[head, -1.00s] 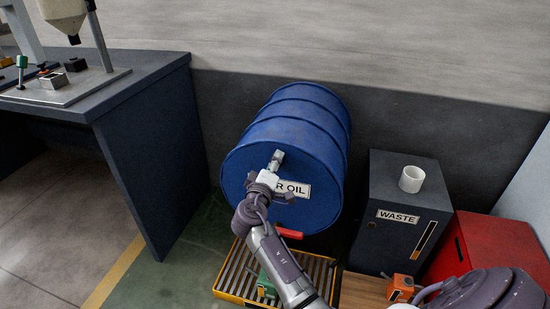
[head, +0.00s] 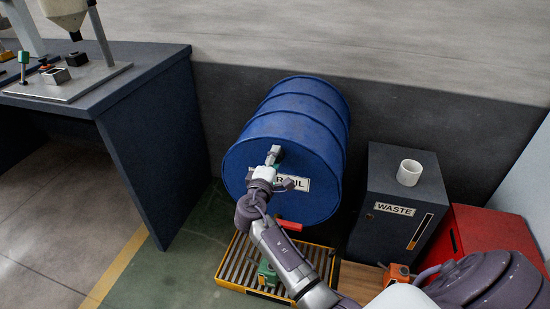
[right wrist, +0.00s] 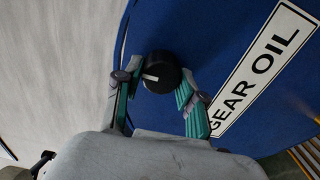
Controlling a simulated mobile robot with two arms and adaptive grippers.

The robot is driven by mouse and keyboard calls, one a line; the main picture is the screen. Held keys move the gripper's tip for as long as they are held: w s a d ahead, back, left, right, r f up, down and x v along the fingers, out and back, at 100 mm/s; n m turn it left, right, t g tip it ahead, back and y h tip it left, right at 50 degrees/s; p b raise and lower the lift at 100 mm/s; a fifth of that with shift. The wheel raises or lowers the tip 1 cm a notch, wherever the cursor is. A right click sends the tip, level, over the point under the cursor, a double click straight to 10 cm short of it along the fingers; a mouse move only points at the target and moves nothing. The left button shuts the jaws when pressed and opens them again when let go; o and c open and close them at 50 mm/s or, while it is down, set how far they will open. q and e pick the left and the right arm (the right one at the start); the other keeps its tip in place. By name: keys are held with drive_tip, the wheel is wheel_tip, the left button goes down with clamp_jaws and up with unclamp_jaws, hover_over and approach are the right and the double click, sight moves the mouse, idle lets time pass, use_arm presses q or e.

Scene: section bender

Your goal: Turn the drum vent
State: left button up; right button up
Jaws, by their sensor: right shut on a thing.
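The blue drum (head: 300,125) lies on its side with its round end facing me and a white "GEAR OIL" label (right wrist: 262,65) on it. The drum vent (right wrist: 160,70) is a dark round knob with a pale mark, standing out from the drum's end in the right wrist view. My right gripper (head: 273,156) is at the upper part of the drum's end. Its two green-padded fingers are on either side of the vent, shut on it. In the head view the gripper mostly hides the vent. My left gripper is not in view.
A red handle (head: 288,225) sits low on the drum's end, above a yellow-edged grate (head: 232,268) with a green object (head: 267,274) on it. A dark WASTE cabinet (head: 405,180) with a white cup (head: 409,173) stands right of the drum. A dark bench (head: 150,85) stands left.

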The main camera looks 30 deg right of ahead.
drive_tip(key=shift+r, duration=0.1)
drive_tip(key=o, duration=1.1)
drive_tip(key=shift+o, duration=0.2)
drive_tip(key=v, duration=1.2)
